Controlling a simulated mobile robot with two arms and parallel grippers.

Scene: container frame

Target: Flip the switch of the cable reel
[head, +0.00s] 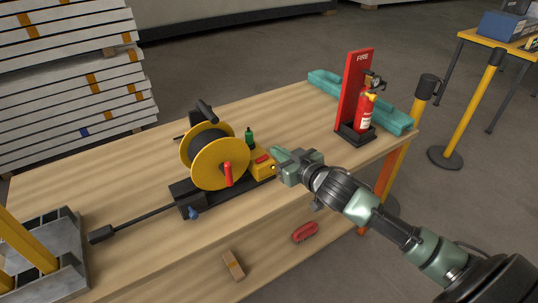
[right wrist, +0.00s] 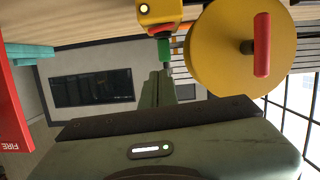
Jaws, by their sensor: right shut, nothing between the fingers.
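The cable reel has a yellow drum (head: 222,163) with a red handle (head: 228,174) and stands on a black base on the wooden table. At its right is a yellow switch box (head: 263,172) with a red rocker (head: 262,159) and a small lit lamp. In the right wrist view the yellow box (right wrist: 160,12), red rocker (right wrist: 160,30) and yellow drum (right wrist: 232,45) show at the top. My right gripper (head: 274,153) is shut and empty, its tips close beside the box; contact cannot be told. It also shows in the right wrist view (right wrist: 158,76). My left gripper is not in view.
A green bottle-shaped part (head: 249,137) stands behind the switch box. A red fire extinguisher stand (head: 354,95) is at the back right, near a teal bar (head: 325,81). A red item (head: 305,232) and a small tan block (head: 233,265) lie in front.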

